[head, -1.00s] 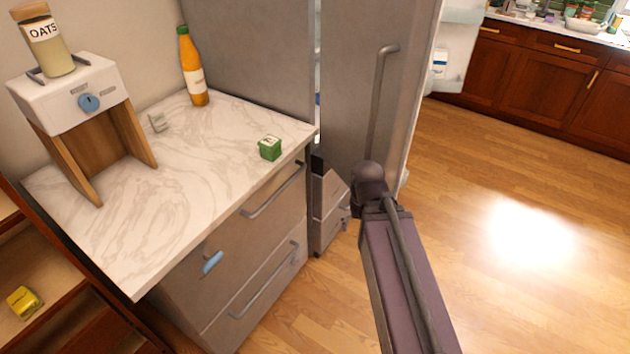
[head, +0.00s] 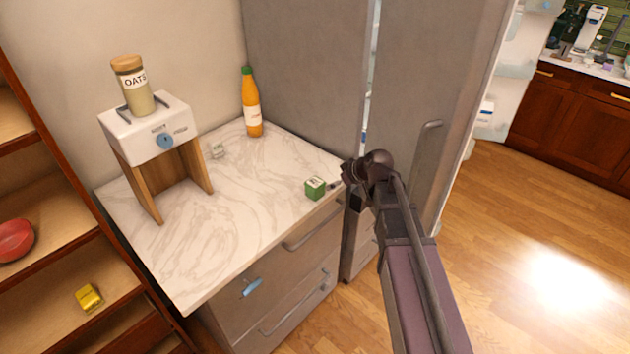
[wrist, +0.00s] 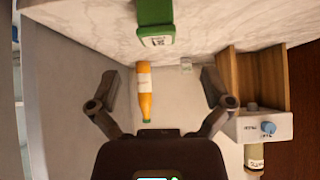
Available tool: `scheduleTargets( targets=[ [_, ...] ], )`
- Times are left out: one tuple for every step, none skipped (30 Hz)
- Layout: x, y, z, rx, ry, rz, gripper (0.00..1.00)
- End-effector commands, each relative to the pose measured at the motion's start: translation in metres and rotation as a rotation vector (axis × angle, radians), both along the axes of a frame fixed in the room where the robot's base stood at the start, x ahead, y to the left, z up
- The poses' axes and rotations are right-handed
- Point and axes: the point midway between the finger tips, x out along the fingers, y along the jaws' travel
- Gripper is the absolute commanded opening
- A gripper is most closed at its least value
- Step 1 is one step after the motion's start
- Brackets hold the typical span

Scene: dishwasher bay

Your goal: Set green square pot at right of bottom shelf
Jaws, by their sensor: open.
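The green square pot (head: 315,188) is a small green cube with a pale label, upright near the right front edge of the marble counter (head: 240,215). It also shows at the top of the wrist view (wrist: 155,20). My gripper (head: 338,187) is just right of the pot in the head view, seemingly close to it. In the wrist view my gripper (wrist: 158,88) has its fingers spread with nothing between them, and the pot lies beyond the tips. A wooden shelf unit (head: 55,235) stands at the left; its lowest part is cut off.
A yellow box (head: 88,297) and a red round item (head: 15,240) sit on the shelf unit. An orange bottle (head: 251,105), a small pale block (head: 217,150) and a white dispenser (head: 150,130) with an oats jar (head: 133,88) are on the counter. Fridge doors (head: 310,70) rise behind.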

Motion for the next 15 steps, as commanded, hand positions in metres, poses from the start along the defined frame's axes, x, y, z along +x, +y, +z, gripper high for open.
scheduleTargets(
  targets=[
    [0.0056,0.0039,0.008,0.005,-0.02,0.013,1.0],
    [0.0072,0.0056,0.0097,0.008,-0.029,0.018,1.0],
    [0.0089,0.0071,0.0114,0.01,-0.04,0.024,1.0],
    [0.0096,0.0078,0.012,0.012,-0.045,0.026,1.0],
    [0.0101,0.0082,0.0122,0.012,-0.047,0.028,1.0],
    [0.0102,0.0085,0.0123,0.013,-0.05,0.029,1.0],
    [0.0102,0.0085,0.012,0.013,-0.051,0.03,1.0],
    [0.0101,0.0085,0.0118,0.013,-0.051,0.03,1.0],
    [0.0099,0.0083,0.0115,0.012,-0.051,0.03,1.0],
    [0.0099,0.0082,0.0115,0.013,-0.05,0.029,1.0],
    [0.0099,0.0082,0.0115,0.013,-0.05,0.029,1.0],
    [0.0098,0.0082,0.0114,0.012,-0.049,0.03,1.0],
    [0.0098,0.0081,0.0113,0.012,-0.049,0.03,1.0],
    [0.0098,0.0082,0.0113,0.012,-0.049,0.03,1.0],
    [0.01,0.0083,0.0109,0.013,-0.049,0.029,1.0]
  ],
)
